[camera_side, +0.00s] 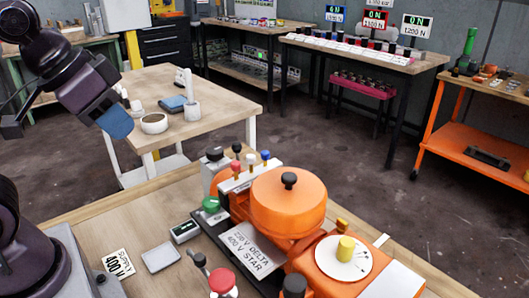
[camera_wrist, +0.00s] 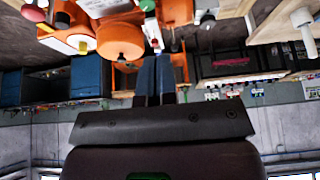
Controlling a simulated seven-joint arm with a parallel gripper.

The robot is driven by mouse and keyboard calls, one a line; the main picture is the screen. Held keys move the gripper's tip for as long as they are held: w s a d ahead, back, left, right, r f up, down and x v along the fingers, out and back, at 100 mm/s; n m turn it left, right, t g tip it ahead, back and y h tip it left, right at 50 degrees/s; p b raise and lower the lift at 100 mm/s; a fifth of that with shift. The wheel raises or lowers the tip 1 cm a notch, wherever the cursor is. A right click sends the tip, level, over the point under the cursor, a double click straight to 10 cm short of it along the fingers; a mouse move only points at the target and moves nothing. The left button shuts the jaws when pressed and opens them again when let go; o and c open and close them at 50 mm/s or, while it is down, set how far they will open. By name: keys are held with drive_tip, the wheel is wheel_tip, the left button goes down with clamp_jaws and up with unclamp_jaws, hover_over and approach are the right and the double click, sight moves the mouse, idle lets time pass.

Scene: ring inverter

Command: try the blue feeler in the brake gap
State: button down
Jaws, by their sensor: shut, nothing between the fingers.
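My gripper (camera_side: 116,124) hangs high at the upper left of the side view, well away from the orange machine. Its blue fingers are shut and empty; they also show in the wrist view (camera_wrist: 154,75). Small handles with red, black and blue tops stand in a pale rack (camera_side: 250,179) behind the orange drum (camera_side: 289,202). The blue-topped one (camera_side: 265,156), which looks like the blue feeler, is at the rack's right end. The drum with its black knob also shows in the wrist view (camera_wrist: 120,42). I cannot make out the brake gap.
A white dial with a yellow knob (camera_side: 346,248) sits at the machine's front right. A green button (camera_side: 211,205), a small meter (camera_side: 185,231) and a red knob (camera_side: 222,281) are nearby. A side table (camera_side: 215,88) holds a tape roll (camera_side: 154,123).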

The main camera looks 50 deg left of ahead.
idle(0.4)
drive_tip(key=c, duration=1.3)
unclamp_jaws()
drive_tip(key=shift+w+f, duration=0.1)
drive_tip(key=shift+f, duration=0.15)
drive_tip(key=shift+o, duration=1.4)
drive_tip(key=shift+w+d+f+g, duration=0.1)
drive_tip(key=shift+w+f+g, duration=0.15)
drive_tip(key=shift+f+g, duration=0.15)
drive_tip(key=g, duration=0.5)
approach(265, 152)
wheel_tip(265, 152, down, 9)
drive_tip(key=shift+r, duration=0.1)
